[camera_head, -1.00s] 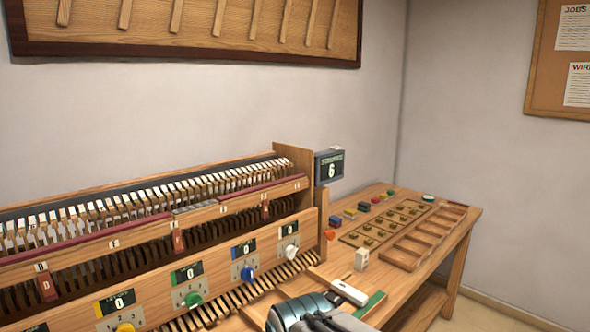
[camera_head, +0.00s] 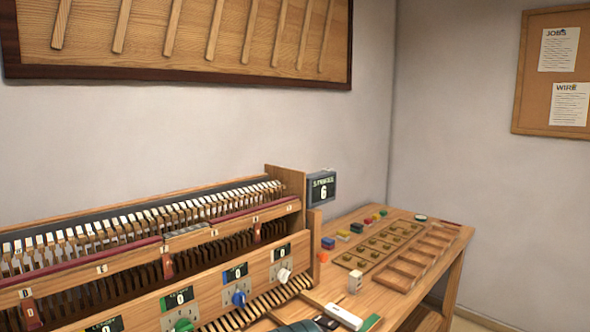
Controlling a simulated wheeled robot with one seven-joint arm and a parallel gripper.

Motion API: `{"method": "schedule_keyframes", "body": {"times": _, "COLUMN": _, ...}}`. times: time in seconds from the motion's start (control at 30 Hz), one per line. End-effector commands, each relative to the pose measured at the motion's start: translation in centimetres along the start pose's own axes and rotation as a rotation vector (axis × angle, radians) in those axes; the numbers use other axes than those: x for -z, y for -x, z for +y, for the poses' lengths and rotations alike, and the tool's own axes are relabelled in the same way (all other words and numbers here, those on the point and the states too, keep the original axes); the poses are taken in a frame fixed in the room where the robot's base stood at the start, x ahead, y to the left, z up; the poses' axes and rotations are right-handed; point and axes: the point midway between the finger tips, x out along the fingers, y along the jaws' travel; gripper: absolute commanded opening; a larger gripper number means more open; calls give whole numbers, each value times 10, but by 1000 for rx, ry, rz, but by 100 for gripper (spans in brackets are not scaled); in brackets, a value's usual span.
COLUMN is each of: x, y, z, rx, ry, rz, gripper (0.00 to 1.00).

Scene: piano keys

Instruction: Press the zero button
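A small display (camera_head: 321,188) at the right end of the wooden piano-key machine (camera_head: 288,210) reads a label that looks like "STRIKES" and the number 6. On the machine's front panel are a white knob (camera_head: 284,275), a blue knob (camera_head: 239,298) and a green knob (camera_head: 184,325), each with a small dark screen showing 0. I cannot tell which part, if any, is the zero button. Only a dark rounded part of my arm shows at the bottom edge. My gripper's fingers are not visible.
A wooden table (camera_head: 385,300) extends right of the machine. It bears small coloured blocks, a wooden board (camera_head: 376,246) with brass-coloured pieces, a slotted tray (camera_head: 421,262), a white upright block (camera_head: 355,281) and a white bar (camera_head: 344,316). A notice board hangs on the right wall.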

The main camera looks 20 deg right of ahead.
Motion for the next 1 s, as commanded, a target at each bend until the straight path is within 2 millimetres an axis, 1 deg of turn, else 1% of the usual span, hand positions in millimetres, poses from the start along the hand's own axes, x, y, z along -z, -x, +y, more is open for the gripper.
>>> {"method": "schedule_keyframes", "body": {"times": 0.03, "x": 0, "y": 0, "z": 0, "rx": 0, "ry": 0, "rz": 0, "gripper": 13}}
{"method": "schedule_keyframes", "body": {"times": 0.07, "x": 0, "y": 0, "z": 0, "rx": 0, "ry": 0, "rz": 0, "gripper": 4}}
{"method": "schedule_keyframes", "body": {"times": 0.1, "x": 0, "y": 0, "z": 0, "rx": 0, "ry": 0, "rz": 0, "gripper": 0}}
{"method": "schedule_keyframes", "body": {"times": 1.0, "x": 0, "y": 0, "z": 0, "rx": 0, "ry": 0, "rz": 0, "gripper": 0}}
